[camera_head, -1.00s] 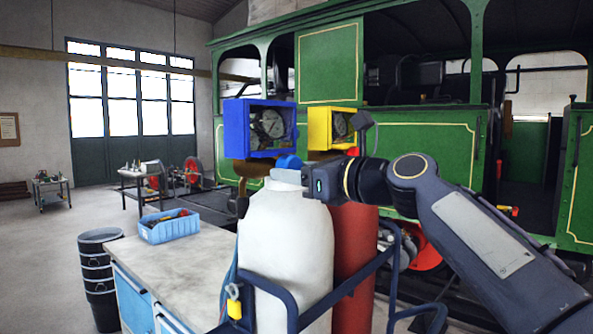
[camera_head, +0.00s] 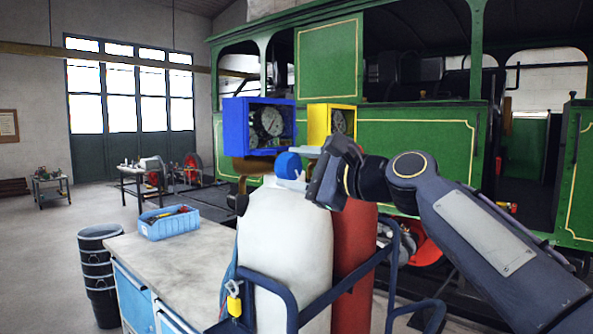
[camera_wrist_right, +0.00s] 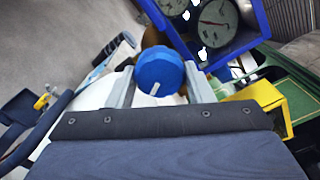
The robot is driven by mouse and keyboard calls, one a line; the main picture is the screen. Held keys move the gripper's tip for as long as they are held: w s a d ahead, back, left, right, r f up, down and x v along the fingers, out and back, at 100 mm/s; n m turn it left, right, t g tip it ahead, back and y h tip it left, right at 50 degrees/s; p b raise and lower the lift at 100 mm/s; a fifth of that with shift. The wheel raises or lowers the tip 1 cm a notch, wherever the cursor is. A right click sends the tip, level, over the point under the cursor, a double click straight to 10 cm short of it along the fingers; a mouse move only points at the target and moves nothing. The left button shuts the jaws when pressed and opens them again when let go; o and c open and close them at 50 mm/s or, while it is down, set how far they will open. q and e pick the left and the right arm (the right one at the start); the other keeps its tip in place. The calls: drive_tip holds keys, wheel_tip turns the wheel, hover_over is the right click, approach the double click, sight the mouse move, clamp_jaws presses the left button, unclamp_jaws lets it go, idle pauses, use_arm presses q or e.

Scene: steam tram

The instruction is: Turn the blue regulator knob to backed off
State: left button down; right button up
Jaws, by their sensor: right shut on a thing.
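The blue regulator knob (camera_head: 288,165) sits at the top of the white gas cylinder (camera_head: 285,255), below the blue gauge box (camera_head: 235,128). In the right wrist view the round knob (camera_wrist_right: 158,72) shows a white pointer mark on its face, pointing toward the lower left. My right gripper (camera_head: 300,180) is shut on the knob, with a grey finger on each side of it. The gripper is rolled to a tilt. In the right wrist view the gauge dials (camera_wrist_right: 218,22) show above the knob. My left gripper is not in view.
A red cylinder (camera_head: 353,250) with a yellow gauge box (camera_head: 318,122) stands beside the white one. A dark blue trolley frame (camera_head: 345,287) surrounds both. A workbench (camera_head: 185,262) with a blue bin (camera_head: 168,223) is at left. The green tram (camera_head: 415,140) stands behind.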

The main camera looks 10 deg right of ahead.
drive_tip(key=n, duration=0.3)
drive_tip(key=shift+f+n+b, duration=0.1)
drive_tip(key=shift+n+b, duration=0.25)
drive_tip(key=shift+n, duration=0.05)
drive_tip(key=n, duration=0.3)
drive_tip(key=shift+n+b, duration=0.3)
drive_tip(key=shift+b, duration=0.1)
drive_tip(key=n, duration=0.3)
drive_tip(key=shift+n+b, duration=0.3)
drive_tip(key=shift+b, duration=0.1)
drive_tip(key=n+b, duration=0.1)
drive_tip(key=n, duration=0.3)
drive_tip(key=shift+n, duration=0.3)
drive_tip(key=n+b, duration=0.1)
drive_tip(key=n, duration=0.2)
drive_tip(key=shift+n, duration=0.3)
drive_tip(key=n, duration=0.3)
drive_tip(key=shift+a+n+b, duration=0.1)
drive_tip(key=shift+n+b, duration=0.2)
drive_tip(key=n, duration=0.3)
drive_tip(key=shift+n+b, duration=0.3)
drive_tip(key=shift+n, duration=1.9)
drive_tip(key=shift+r, duration=0.2)
